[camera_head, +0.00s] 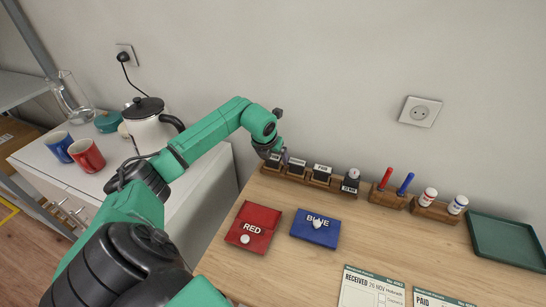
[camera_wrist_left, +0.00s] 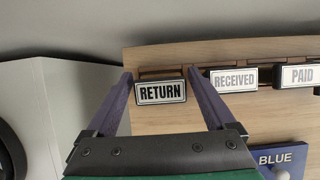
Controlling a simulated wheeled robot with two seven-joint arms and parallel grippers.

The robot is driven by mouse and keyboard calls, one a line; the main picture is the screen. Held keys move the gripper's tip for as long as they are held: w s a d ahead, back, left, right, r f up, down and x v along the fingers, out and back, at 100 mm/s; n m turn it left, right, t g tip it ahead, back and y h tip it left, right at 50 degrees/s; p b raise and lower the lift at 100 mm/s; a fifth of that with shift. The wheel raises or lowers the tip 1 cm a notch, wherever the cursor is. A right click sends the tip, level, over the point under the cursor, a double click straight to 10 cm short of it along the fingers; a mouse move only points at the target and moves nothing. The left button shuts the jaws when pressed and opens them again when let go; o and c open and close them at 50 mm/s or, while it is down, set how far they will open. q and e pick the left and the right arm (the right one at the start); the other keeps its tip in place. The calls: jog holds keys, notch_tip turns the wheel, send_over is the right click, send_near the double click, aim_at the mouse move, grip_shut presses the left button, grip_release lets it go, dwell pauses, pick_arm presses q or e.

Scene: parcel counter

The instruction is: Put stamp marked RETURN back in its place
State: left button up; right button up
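The stamp marked RETURN (camera_wrist_left: 161,92) has a dark body with a white label. It is at the left end of the wooden stamp rack (camera_head: 310,183), and in the head view this stamp (camera_head: 273,160) is partly covered by my gripper. My left gripper (camera_head: 272,150) is at that end of the rack. In the left wrist view its two fingers (camera_wrist_left: 160,80) stand apart on either side of the RETURN stamp, with a gap visible on the left; contact on the right is unclear. Whether the stamp is fully seated cannot be told. My right gripper is out of view.
Stamps marked RECEIVED (camera_wrist_left: 234,79) and PAID (camera_wrist_left: 300,75) stand to the right in the rack. A red ink pad (camera_head: 253,228) and a blue ink pad (camera_head: 315,229) lie in front. Pens, bottles and a green tray (camera_head: 508,241) are farther right.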

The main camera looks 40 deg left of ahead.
pick_arm(q)
jog(key=p+v, duration=0.2)
jog(key=v, duration=0.1)
jog(key=shift+r, duration=0.15)
jog(key=shift+p+v, duration=0.6)
jog(key=shift+v, duration=0.4)
jog(key=shift+o, duration=0.9)
jog(key=b+v, duration=0.2)
jog(key=v, duration=1.2)
jog(key=shift+r, duration=0.2)
